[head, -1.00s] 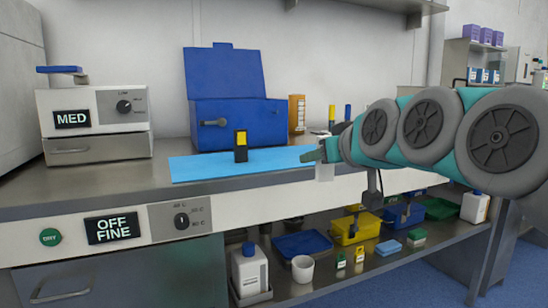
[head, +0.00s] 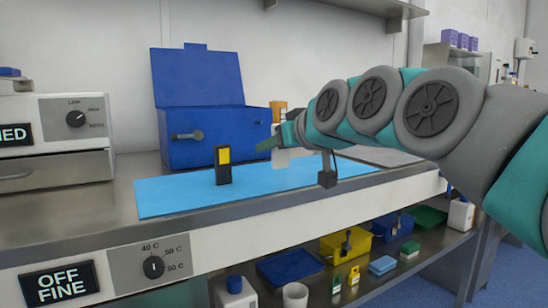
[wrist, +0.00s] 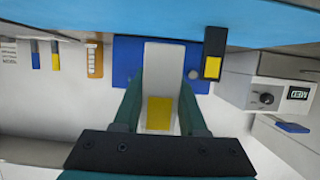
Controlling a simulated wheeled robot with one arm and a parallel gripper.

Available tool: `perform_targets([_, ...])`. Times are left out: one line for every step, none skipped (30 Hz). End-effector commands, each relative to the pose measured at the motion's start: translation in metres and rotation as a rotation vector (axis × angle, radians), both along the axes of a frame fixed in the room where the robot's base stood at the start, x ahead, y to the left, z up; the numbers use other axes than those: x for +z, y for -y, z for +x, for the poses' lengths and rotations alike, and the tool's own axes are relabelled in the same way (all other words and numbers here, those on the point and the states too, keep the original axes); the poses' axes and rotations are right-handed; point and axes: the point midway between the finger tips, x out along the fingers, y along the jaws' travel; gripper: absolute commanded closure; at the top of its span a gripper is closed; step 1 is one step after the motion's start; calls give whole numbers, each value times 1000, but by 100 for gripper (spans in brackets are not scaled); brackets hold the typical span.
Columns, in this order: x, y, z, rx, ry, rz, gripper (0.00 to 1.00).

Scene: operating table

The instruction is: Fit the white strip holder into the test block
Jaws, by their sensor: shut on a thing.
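The white strip holder (wrist: 160,65), a long white piece with a yellow patch near its end, is held between the two green fingers of my gripper (wrist: 159,88) in the wrist view. In the head view my gripper (head: 272,143) is above the blue mat, and part of the white holder (head: 281,160) shows below it. A black upright block with a yellow face (head: 222,165), which looks like the test block, stands on the mat to the left of my gripper. It also shows in the wrist view (wrist: 214,45). The holder is apart from it.
The blue mat (head: 165,196) is mostly clear. A blue open-lidded box (head: 205,140) stands behind the block, with an orange-labelled container (head: 279,110) beside it. A white device with a dial (head: 60,135) is at the left. A lower shelf carries trays, including a yellow one (head: 345,243).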

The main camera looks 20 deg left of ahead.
Motion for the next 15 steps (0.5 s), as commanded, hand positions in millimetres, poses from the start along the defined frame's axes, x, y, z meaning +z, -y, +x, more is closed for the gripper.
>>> perform_targets([-1, -4, 10, 0, -2, 2, 100])
perform_targets([0, -5, 16, -1, -1, 3, 100])
perform_targets([0, -7, 23, -1, 0, 4, 100])
perform_targets([-1, -9, 29, 0, 1, 3, 100])
perform_targets([-3, -11, 34, 0, 1, 2, 100])
perform_targets([-4, -13, 41, 0, 0, 1, 100])
perform_targets([-4, -14, 46, -1, 1, 2, 100])
perform_targets([-3, -16, 51, -1, 2, 3, 100])
perform_targets([-4, -18, 58, -1, 2, 3, 100])
perform_targets([-5, -19, 63, -1, 1, 3, 100])
perform_targets([-7, -21, 68, -1, -1, 2, 100])
perform_targets([-7, -23, 73, 0, -1, 1, 100])
perform_targets([-7, -24, 76, 0, 0, 1, 100])
perform_targets([-6, -24, 79, 0, 1, 2, 100])
perform_targets([-6, -25, 83, 0, 2, 2, 100])
